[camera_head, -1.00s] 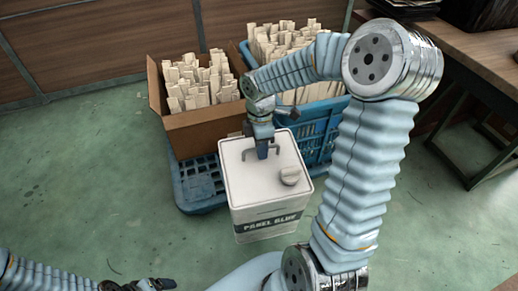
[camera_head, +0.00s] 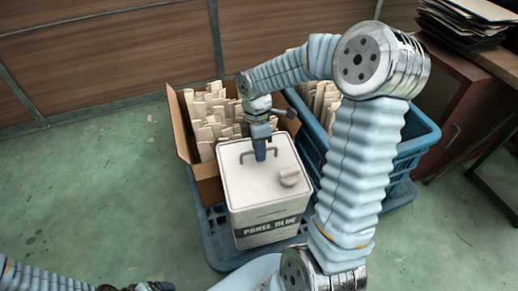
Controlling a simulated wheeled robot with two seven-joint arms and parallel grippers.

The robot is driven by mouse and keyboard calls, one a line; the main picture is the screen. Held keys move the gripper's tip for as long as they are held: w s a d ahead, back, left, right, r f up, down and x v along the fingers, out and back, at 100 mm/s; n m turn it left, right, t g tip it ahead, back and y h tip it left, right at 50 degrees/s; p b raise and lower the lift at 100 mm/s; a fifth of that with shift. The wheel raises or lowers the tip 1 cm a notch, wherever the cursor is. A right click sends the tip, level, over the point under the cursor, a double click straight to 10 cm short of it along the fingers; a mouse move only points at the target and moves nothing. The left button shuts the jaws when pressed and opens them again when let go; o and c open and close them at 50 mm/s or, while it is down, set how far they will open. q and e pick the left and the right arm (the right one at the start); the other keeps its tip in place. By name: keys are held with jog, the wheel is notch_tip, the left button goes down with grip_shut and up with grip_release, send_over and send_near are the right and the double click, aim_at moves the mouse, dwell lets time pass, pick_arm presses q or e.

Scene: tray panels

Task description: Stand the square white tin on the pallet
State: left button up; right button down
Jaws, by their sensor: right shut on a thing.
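The square white tin (camera_head: 256,194), with a dark label reading like "PANEL GLUE" and a round cap on top, is upright in the middle of the head view. My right gripper (camera_head: 261,153) is shut on the handle on its top. The blue pallet (camera_head: 222,258) shows around the tin's lower left and front, so the tin appears over its front part. Whether its bottom touches the pallet I cannot tell. My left gripper (camera_head: 150,286) is at the bottom edge, partly cut off, with its jaws unclear.
A cardboard box (camera_head: 206,181) of pale wooden strips stands on the pallet behind the tin. A blue crate (camera_head: 424,140) with more strips stands to the right, partly behind my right arm. A desk with papers (camera_head: 467,22) is at upper right. Green floor lies open at left.

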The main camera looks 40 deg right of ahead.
aim_at(257, 164)
jog(key=shift+w, duration=0.5)
jog(key=shift+f, duration=0.95)
pick_arm(q)
jog(key=f+b, duration=0.1)
jog(key=w+f+b, duration=0.1)
jog(key=f+b, duration=0.1)
jog(key=shift+f, duration=0.15)
pick_arm(e)
notch_tip(257, 164, down, 5)
jog(key=shift+f, duration=0.2)
pick_arm(q)
jog(key=shift+s+a+f+b, duration=0.1)
jog(key=shift+f+b, duration=0.2)
jog(key=shift+b, duration=0.2)
pick_arm(e)
jog(key=shift+s+f, duration=0.25)
jog(key=shift+f, duration=0.35)
pick_arm(q)
jog(key=shift+f, duration=0.1)
pick_arm(e)
jog(key=shift+f, duration=0.2)
jog(key=c, duration=1)
grip_release()
jog(key=shift+w+r, duration=0.1)
